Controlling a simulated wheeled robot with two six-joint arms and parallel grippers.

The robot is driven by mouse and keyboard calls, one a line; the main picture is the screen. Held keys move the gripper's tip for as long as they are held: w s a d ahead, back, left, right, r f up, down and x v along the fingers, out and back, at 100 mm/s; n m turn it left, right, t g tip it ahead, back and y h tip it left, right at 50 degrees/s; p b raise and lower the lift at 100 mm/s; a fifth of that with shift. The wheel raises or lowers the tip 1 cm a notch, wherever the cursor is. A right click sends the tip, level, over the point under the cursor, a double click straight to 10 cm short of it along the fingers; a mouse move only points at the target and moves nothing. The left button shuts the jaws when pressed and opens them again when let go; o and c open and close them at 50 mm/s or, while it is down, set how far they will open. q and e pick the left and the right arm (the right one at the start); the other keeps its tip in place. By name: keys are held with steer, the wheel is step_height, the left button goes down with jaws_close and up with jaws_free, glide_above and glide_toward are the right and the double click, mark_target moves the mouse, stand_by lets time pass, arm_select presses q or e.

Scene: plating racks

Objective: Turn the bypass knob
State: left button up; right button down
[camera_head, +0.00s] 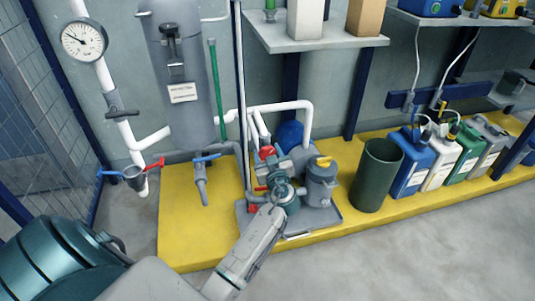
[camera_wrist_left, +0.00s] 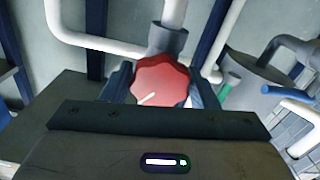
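The red fluted knob (camera_wrist_left: 160,80) with a white pointer line sits on a grey fitting in the left wrist view, the line pointing to the lower left. My left gripper (camera_wrist_left: 162,92) has one dark finger on each side of this knob. No clear gap shows between fingers and knob, so I cannot tell whether they press on it. In the head view my left gripper (camera_head: 281,190) is at the pump unit, and a small red part (camera_head: 266,152) shows just beyond it. A yellow knob (camera_head: 323,162) tops the grey housing to the right. My right gripper is not in view.
White pipes (camera_head: 280,106) rise behind the pump unit. A dark green bin (camera_head: 377,174) stands close on its right, then several coloured canisters (camera_head: 413,160). Valves with blue (camera_head: 207,157) and red (camera_head: 155,163) handles stand to the left. The floor in front is clear.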

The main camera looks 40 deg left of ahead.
arm_select(q)
steer(key=c, duration=0.5)
steer(key=shift+o, duration=0.2)
steer(key=m, duration=0.3)
steer(key=shift+m, duration=2)
steer(key=o, duration=1)
